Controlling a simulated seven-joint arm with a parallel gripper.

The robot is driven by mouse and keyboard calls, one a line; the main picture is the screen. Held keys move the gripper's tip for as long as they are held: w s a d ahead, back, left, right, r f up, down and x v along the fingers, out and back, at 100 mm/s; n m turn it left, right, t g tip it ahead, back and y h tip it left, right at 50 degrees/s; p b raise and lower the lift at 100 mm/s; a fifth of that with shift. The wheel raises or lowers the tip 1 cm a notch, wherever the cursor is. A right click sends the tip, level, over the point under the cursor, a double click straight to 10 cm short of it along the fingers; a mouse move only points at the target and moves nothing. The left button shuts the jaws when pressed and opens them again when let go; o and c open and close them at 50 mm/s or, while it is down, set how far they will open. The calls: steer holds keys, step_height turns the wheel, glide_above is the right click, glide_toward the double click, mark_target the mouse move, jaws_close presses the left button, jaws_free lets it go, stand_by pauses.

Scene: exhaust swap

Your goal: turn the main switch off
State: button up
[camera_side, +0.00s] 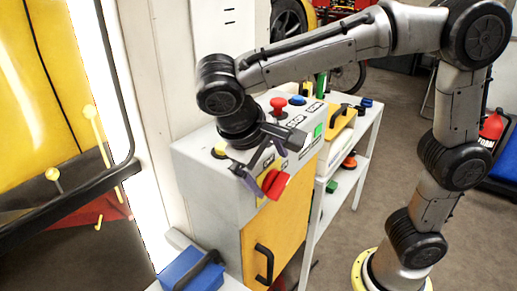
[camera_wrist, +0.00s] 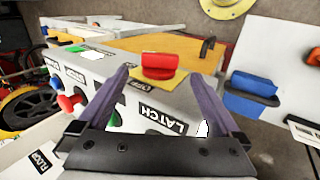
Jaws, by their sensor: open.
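The main switch is a red rotary knob (camera_side: 274,184) on a yellow plate at the front of the grey-white cabinet (camera_side: 208,178). In the wrist view the red knob (camera_wrist: 158,66) sits just beyond my fingertips, with its grip bar lying across the picture. My gripper (camera_side: 260,167) is tilted down just above and behind the knob in the side view. In the wrist view my gripper (camera_wrist: 167,78) is open and empty, with the knob between the fingers' lines. Contact with the knob cannot be told.
The cabinet top carries a red mushroom button (camera_side: 278,104), a blue button (camera_side: 297,100) and a green lit square (camera_side: 319,131). An orange door (camera_side: 281,224) with a black handle is below the knob. A blue box (camera_side: 190,270) stands at front left; shelves stand behind.

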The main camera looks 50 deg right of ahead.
steer(key=v, duration=0.7)
steer(key=shift+a+r, duration=0.2)
steer(key=shift+r, duration=0.05)
